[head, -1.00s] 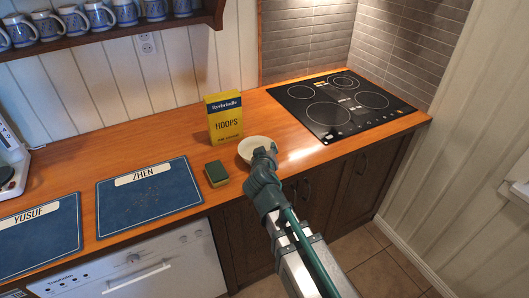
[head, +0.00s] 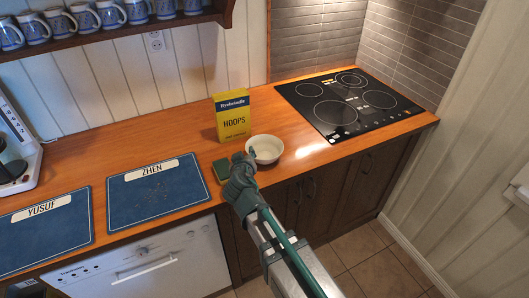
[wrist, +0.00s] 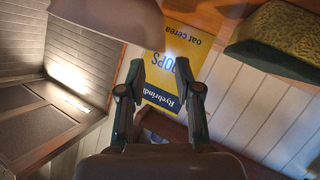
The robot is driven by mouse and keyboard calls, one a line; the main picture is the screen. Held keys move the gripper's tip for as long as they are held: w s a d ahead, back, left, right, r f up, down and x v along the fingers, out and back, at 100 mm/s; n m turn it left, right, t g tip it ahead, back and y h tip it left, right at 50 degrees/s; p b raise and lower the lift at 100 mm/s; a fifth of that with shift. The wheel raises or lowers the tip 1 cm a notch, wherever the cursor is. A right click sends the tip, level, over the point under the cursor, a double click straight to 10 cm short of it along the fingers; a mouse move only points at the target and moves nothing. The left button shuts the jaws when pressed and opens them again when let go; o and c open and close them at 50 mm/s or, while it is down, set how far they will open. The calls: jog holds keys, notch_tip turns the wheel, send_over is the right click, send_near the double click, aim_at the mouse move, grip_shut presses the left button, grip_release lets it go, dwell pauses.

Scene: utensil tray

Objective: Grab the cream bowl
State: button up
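The cream bowl (head: 266,155) sits upright on the wooden counter, in front of the yellow cereal box. In the head view my gripper (head: 245,157) is at the bowl's left front side, overlapping its left rim; I cannot tell if they touch. In the wrist view, which is upside down, the gripper's two fingers (wrist: 160,71) are apart with nothing between them. The bowl's shaded outer side (wrist: 105,18) fills the upper left there, beside the fingers rather than between them.
The cereal box (head: 233,116) stands behind the bowl. A green sponge (head: 220,172) lies just left of my gripper, partly hidden; the wrist view shows it too (wrist: 275,45). The black cooktop (head: 350,103) is at the right, blue placemats (head: 158,200) at the left.

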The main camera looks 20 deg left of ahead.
aim_at(247, 149)
jog(key=p+x, duration=0.2)
jog(key=x, duration=0.2)
jog(key=shift+w+a+f+p, duration=0.1)
jog(key=shift+w+f+p, duration=0.1)
jog(key=shift+p, duration=0.1)
jog(key=shift+w+f, duration=0.25)
jog(key=shift+c, duration=0.4)
grip_shut()
